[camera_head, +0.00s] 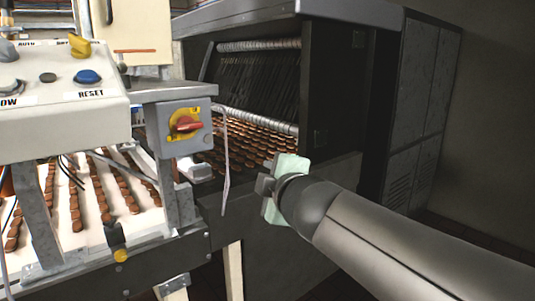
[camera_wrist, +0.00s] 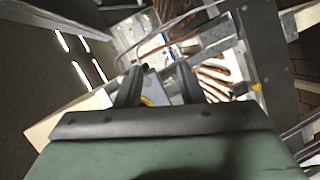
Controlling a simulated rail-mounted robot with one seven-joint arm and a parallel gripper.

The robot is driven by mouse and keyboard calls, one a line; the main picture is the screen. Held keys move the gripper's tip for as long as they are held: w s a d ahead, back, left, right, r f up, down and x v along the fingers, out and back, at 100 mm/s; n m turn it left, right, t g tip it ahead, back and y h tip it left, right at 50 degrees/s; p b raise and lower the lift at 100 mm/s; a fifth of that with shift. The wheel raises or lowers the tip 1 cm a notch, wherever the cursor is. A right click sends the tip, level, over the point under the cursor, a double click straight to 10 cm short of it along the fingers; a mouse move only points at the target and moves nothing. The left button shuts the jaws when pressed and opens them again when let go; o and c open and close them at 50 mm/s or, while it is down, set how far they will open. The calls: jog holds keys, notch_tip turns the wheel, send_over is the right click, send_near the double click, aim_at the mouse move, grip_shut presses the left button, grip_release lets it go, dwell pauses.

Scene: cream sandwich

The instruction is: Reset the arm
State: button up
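My arm reaches in from the lower right in the head view. My gripper (camera_head: 264,185) is beside the dark oven-like machine, at the right end of the conveyor line. In the wrist view my gripper (camera_wrist: 159,74) has its two dark fingers apart with nothing held between them. Machine parts in the background, including a yellow spot, show through the gap. The gripper's fingers are small and partly hidden by its pale green body in the head view.
A control box (camera_head: 62,108) with RESET label and blue button stands at left. A red-and-yellow rotary switch (camera_head: 185,124) is mounted beside it. Rows of brown biscuits (camera_head: 240,140) lie on the conveyor. The oven-like machine (camera_head: 345,85) stands behind my gripper. Dark floor lies at right.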

jog(key=s+d+f+m+g+h, duration=0.25)
jog(key=d+f+m+h, duration=0.35)
jog(key=d+f, duration=0.4)
jog(key=s+d+f+m+g+h, duration=0.1)
jog(key=s+d+f+m+g, duration=0.3)
jog(key=f, duration=0.3)
jog(key=s+d+f+m+g, duration=0.2)
jog(key=s+f+m+g, duration=0.15)
jog(key=s+f, duration=0.3)
jog(key=s+f+m+g+y, duration=0.1)
jog(key=s+f+m+g, duration=0.3)
jog(key=s, duration=0.5)
notch_tip(320, 180, down, 2)
jog(key=shift+s+f+m, duration=0.1)
jog(key=shift+s+m, duration=0.15)
jog(key=shift+m, duration=0.2)
jog(key=shift+w+d, duration=0.1)
